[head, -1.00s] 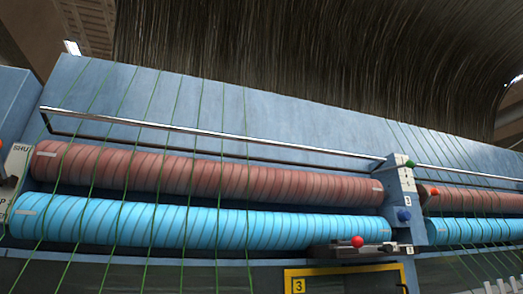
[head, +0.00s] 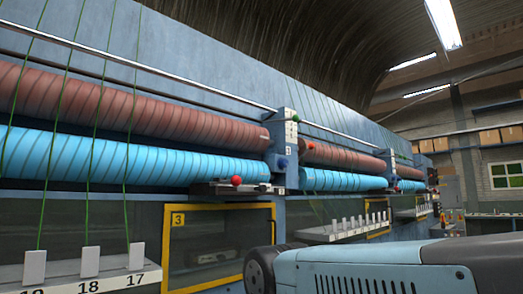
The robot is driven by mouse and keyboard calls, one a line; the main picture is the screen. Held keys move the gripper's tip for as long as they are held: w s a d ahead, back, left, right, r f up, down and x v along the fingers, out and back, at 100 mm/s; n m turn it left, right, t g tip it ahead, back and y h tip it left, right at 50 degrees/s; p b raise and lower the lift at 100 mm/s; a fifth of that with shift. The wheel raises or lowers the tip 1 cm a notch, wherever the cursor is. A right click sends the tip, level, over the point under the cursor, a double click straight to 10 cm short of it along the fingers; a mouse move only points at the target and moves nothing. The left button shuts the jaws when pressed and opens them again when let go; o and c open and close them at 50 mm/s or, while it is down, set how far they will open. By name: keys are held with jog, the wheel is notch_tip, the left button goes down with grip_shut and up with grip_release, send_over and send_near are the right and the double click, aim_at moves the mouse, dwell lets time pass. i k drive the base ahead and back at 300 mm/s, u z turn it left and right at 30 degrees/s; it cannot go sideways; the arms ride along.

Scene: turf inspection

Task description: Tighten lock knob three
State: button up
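A red ball knob (head: 236,181) stands on a dark slide block (head: 222,188) at the left end of the column between two roller sections. Below it is a yellow-framed window (head: 218,206) with a "3" plate (head: 178,219). A blue knob (head: 282,163) and a green knob (head: 295,118) sit on the column (head: 289,140). Which of these is lock knob three, and whether any is tight, I cannot tell. My gripper is not visible.
Red-brown rollers (head: 150,110) and blue rollers (head: 110,158) run along the blue machine. Green yarns cross them at left. A numbered shelf (head: 65,279) with white blocks juts out at lower left; another shelf (head: 345,232) lies right of the window.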

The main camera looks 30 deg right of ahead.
aim_at(282, 162)
jog(key=z, duration=1.35)
jog(key=i, duration=0.6)
jog(key=u, duration=0.6)
